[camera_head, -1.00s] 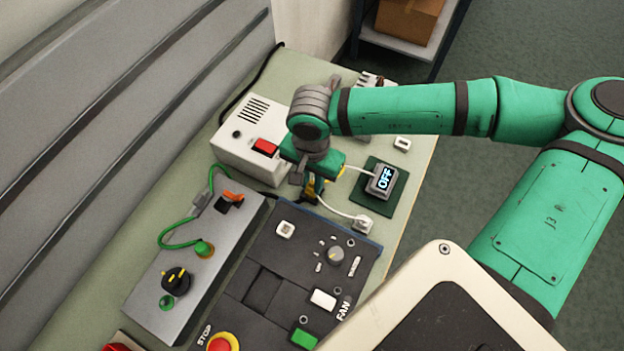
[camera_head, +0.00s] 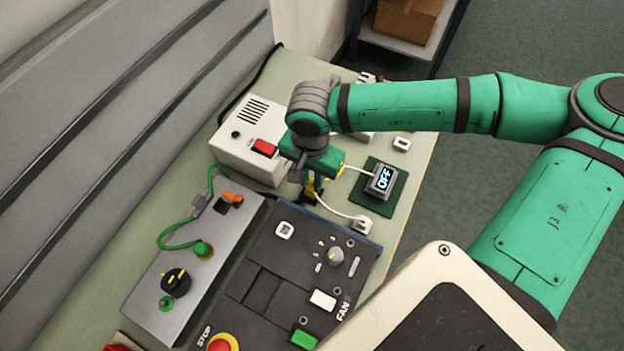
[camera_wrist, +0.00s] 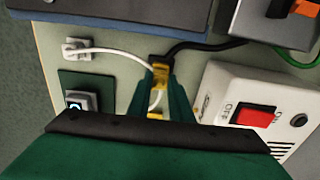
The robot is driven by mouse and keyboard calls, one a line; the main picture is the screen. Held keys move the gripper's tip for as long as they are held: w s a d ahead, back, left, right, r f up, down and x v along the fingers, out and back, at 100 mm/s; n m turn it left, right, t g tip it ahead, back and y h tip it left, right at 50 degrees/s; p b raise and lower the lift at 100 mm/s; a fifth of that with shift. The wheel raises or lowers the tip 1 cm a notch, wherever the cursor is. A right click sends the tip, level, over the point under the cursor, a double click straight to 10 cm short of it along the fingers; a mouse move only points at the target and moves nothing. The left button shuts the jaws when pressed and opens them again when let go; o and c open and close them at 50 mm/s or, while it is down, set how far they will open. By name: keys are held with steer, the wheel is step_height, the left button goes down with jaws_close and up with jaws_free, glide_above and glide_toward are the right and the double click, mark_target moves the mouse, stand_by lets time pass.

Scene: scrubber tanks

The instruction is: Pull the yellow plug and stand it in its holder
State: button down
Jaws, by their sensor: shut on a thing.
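The yellow plug (camera_wrist: 160,74) is between my gripper's fingertips in the wrist view, and my gripper (camera_wrist: 163,82) is shut on it. In the head view the plug (camera_head: 318,184) shows as a small yellow patch below my gripper (camera_head: 311,186), beside the white box. A black cable leads toward the plug in the wrist view. A second yellow bit (camera_wrist: 155,115) shows nearer the palm. My fingers hide parts of the plug and what lies under it. I cannot tell which thing is its holder, or whether the plug is clear of a socket.
A white box (camera_head: 229,151) with a red switch stands close beside my gripper. A white cable runs to a white block (camera_head: 363,225). A grey box (camera_head: 182,262) and a dark FAN panel (camera_head: 262,268) lie in front.

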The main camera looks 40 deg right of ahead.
steer(key=shift+r, duration=2.05)
steer(key=shift+r, duration=0.15)
steer(key=w+d, duration=0.4)
steer(key=d, duration=0.6)
steer(key=shift+w+d, duration=0.15)
steer(key=shift+w, duration=0.2)
